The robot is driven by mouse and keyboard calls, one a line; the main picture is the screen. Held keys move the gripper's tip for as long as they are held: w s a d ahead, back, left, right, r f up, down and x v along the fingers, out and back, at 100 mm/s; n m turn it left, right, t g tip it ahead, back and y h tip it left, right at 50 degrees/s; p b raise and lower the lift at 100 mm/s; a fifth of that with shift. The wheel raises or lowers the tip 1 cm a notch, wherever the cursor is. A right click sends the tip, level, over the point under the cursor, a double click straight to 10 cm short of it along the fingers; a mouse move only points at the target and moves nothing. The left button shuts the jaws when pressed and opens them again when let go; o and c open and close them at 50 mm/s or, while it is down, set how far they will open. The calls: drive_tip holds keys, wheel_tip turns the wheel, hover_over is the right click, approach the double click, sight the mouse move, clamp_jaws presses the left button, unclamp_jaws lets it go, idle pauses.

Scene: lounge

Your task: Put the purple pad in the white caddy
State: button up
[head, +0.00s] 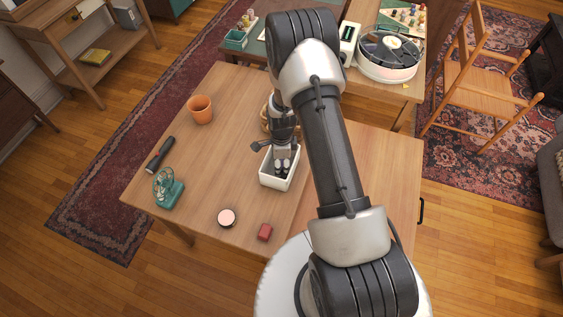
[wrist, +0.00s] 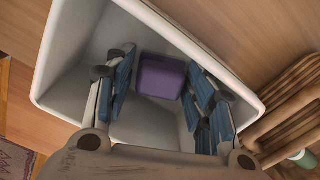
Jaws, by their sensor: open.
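The white caddy (head: 267,181) stands on the wooden table, below my gripper in the head view. Its walls also show in the wrist view (wrist: 62,62). The purple pad (wrist: 161,76) lies inside the caddy, by one inner wall. My gripper (wrist: 160,98) is open, with its fingers reaching down into the caddy on either side of the pad, and gaps show between pad and fingers. In the head view my gripper (head: 282,166) is over the caddy and the pad is hidden.
On the table are an orange pot (head: 200,109), a black torch-like object (head: 160,154), a green fan (head: 167,188), a round pinkish-topped item (head: 227,217) and a red block (head: 265,232). A brown slatted object (wrist: 292,112) stands close beside the caddy. The table's middle left is clear.

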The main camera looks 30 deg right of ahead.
drive_tip(key=s+a+r+n+t+p, duration=0.1)
drive_tip(key=s+a+r+n, duration=0.15)
drive_tip(key=r, duration=0.95)
drive_tip(key=s+a+r+n+p, duration=0.15)
drive_tip(key=r+n, duration=0.25)
drive_tip(key=r, duration=0.8)
drive_tip(key=s+a+r+n+t+p, duration=0.1)
drive_tip(key=r+n, duration=0.3)
drive_tip(key=r, duration=0.8)
drive_tip(key=s+a+r+n+t, duration=0.1)
drive_tip(key=s+a+r+n, duration=0.1)
drive_tip(key=s+r+n, duration=0.3)
drive_tip(key=s+a+r+n+t, duration=0.1)
drive_tip(key=s+r+n, duration=0.5)
drive_tip(key=s, duration=0.7)
drive_tip(key=shift+a+n+t, duration=0.3)
drive_tip(key=shift+a+n, duration=0.25)
drive_tip(key=shift+a, duration=0.2)
drive_tip(key=shift+a+r, duration=0.1)
